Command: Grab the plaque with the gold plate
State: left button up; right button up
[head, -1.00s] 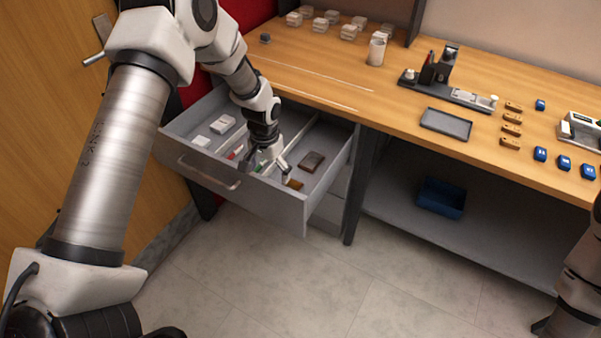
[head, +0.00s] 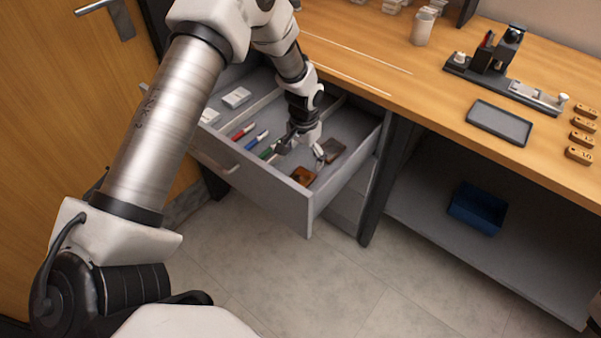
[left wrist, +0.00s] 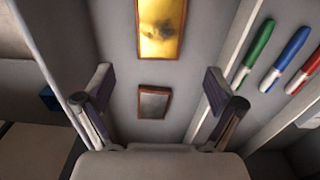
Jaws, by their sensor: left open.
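The plaque with the gold plate (head: 303,176) lies in the front right part of the open drawer. It shows at the top of the left wrist view (left wrist: 161,29), cut by the edge, with a brown frame. A second brown-framed plaque with a grey plate (head: 336,149) lies behind it; in the left wrist view it (left wrist: 153,102) sits between my finger lines. My left gripper (head: 301,151) is open and empty above the drawer, beside the grey-plate plaque; its spread fingers (left wrist: 158,82) frame the left wrist view. My right gripper is out of view.
The grey drawer (head: 260,189) has thin dividers; red, blue and green markers (head: 256,140) lie in the neighbouring compartment, white boxes (head: 236,97) farther left. The wooden table edge (head: 350,77) is behind the gripper. A blue bin (head: 477,208) stands on the lower shelf.

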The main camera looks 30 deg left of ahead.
aim_at(303, 175)
pick_arm(q)
notch_tip(303, 175, down, 7)
jog(key=shift+s+r, duration=0.15)
jog(key=shift+r, duration=0.15)
jog(key=c, duration=1.3)
